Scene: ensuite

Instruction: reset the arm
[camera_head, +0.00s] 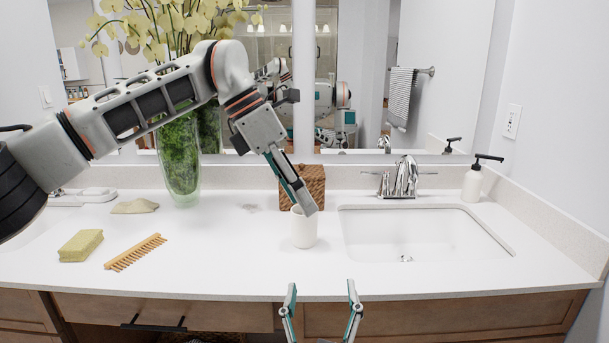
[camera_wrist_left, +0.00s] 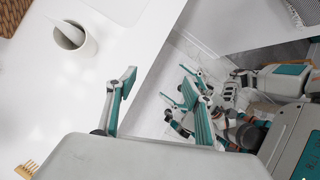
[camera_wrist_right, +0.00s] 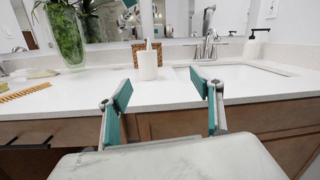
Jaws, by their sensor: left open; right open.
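My left arm reaches in from the left across the counter. My left gripper (camera_head: 300,195) points down and right, its tips overlapping the rim of a white cup (camera_head: 303,230) in the head view. In the left wrist view its jaws (camera_wrist_left: 160,108) are apart and empty, and the cup (camera_wrist_left: 73,40) stands off to the upper left with a white object in it. My right gripper (camera_head: 322,287) is open and empty, pointing up in front of the counter's front edge. In the right wrist view its jaws (camera_wrist_right: 163,88) frame the cup (camera_wrist_right: 148,64) beyond.
The white counter (camera_head: 230,270) holds a sponge (camera_head: 81,245), a wooden comb or brush (camera_head: 135,252), a glass vase (camera_head: 178,170) with flowers, a wicker box (camera_head: 315,184) and a soap pump (camera_head: 473,180). A sink (camera_head: 425,235) lies right of the cup. Wooden drawers (camera_head: 450,320) sit below.

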